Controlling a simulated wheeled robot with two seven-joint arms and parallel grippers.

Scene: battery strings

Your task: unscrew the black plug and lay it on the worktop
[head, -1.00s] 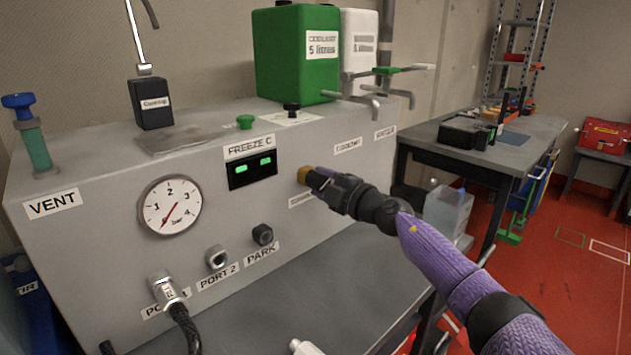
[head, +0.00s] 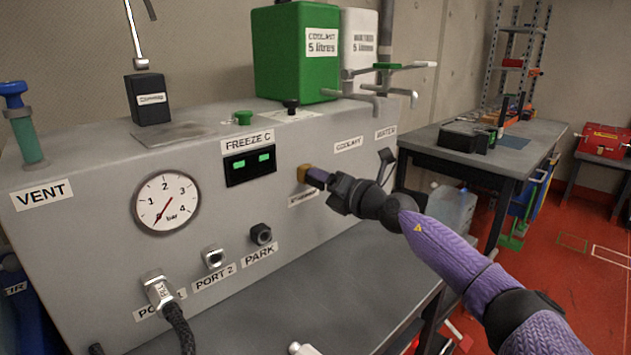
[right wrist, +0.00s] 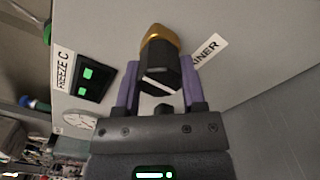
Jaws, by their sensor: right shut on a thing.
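The black plug (right wrist: 160,72) sits between the purple fingers of my right gripper (right wrist: 159,68) in the right wrist view. Its far end meets a brass fitting (right wrist: 156,42) on the grey panel; I cannot tell how far it is threaded in. In the head view the brass fitting (head: 304,173) shows at the tip of my right gripper (head: 316,178), and the fingers hide the plug. The right gripper is shut on the plug. The grey worktop (head: 300,285) lies below the panel. My left gripper is not in view.
The panel carries a pressure gauge (head: 166,202), a green-lit display (head: 249,166), a hose connector (head: 160,290), PORT 2 (head: 214,257) and a black PARK fitting (head: 260,234). A green coolant can (head: 290,55) stands on top. The worktop's middle is bare.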

